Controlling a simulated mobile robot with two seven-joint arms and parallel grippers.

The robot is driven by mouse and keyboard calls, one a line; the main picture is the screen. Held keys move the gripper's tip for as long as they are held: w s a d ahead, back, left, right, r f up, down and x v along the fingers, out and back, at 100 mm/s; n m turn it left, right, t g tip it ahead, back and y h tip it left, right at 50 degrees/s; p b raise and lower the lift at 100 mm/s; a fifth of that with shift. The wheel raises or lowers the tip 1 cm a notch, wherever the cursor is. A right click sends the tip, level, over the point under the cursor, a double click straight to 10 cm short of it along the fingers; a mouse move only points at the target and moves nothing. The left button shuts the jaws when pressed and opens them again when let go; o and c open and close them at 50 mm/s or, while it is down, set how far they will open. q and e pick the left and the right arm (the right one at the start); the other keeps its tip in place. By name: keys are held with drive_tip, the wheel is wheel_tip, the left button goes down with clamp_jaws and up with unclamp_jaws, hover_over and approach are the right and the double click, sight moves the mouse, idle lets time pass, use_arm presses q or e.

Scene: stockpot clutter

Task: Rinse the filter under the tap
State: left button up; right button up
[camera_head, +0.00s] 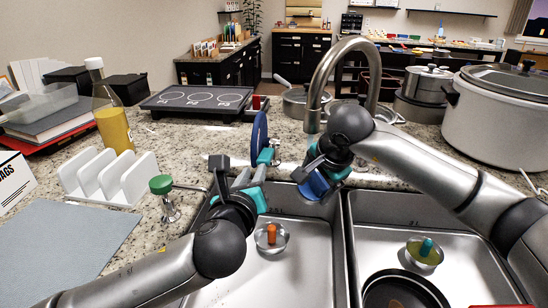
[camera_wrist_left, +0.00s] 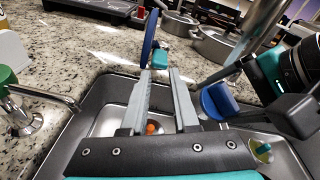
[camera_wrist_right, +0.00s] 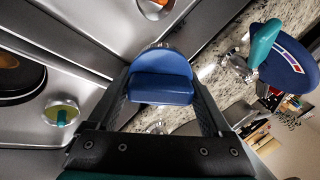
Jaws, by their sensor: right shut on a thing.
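My right gripper (camera_head: 325,172) is shut on a blue, rounded piece, probably the filter (camera_wrist_right: 160,80), above the back of the left basin. The piece also shows in the head view (camera_head: 314,185). The metal gooseneck tap (camera_head: 318,85) arches behind the right arm, its spout end close above that gripper. A teal lever (camera_head: 266,156) stands behind the sink by an upright blue disc (camera_head: 259,135). My left gripper (camera_wrist_left: 159,72) is open and empty, its fingertips just short of the teal lever in the picture; contact cannot be told.
The left basin (camera_head: 300,265) has an orange-topped drain (camera_head: 271,236). The right basin holds a black pan (camera_head: 400,292) and a teal-topped drain (camera_head: 425,250). A green-knobbed small tap (camera_head: 162,186) stands left of the sink. A white rack (camera_head: 110,178) and a large pot (camera_head: 495,120) flank the counter.

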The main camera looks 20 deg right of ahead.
use_arm(q)
drive_tip(key=n, duration=0.2)
drive_tip(key=r+n, duration=0.1)
drive_tip(key=n, duration=0.1)
drive_tip(key=w+r+n, duration=0.1)
drive_tip(key=n, duration=0.1)
drive_tip(key=shift+d+n+y, duration=0.2)
drive_tip(key=shift+n+y, duration=0.1)
clamp_jaws()
wheel_tip(320, 180, up, 4)
drive_tip(key=n+g, duration=0.1)
drive_tip(key=n, duration=1.3)
drive_tip(key=n+g, duration=0.2)
drive_tip(key=n, duration=0.9)
hover_over(263, 158)
drive_tip(key=f, duration=0.2)
drive_tip(key=shift+w+d+f, duration=0.15)
drive_tip(key=shift+d+f, duration=0.05)
drive_tip(key=shift+f, duration=0.15)
drive_tip(key=shift+s+a+f, duration=0.1)
drive_tip(key=shift+s+f, duration=0.05)
drive_tip(key=shift+f, duration=0.85)
drive_tip(key=shift+s+a+f, duration=0.1)
drive_tip(key=shift+f, duration=0.9)
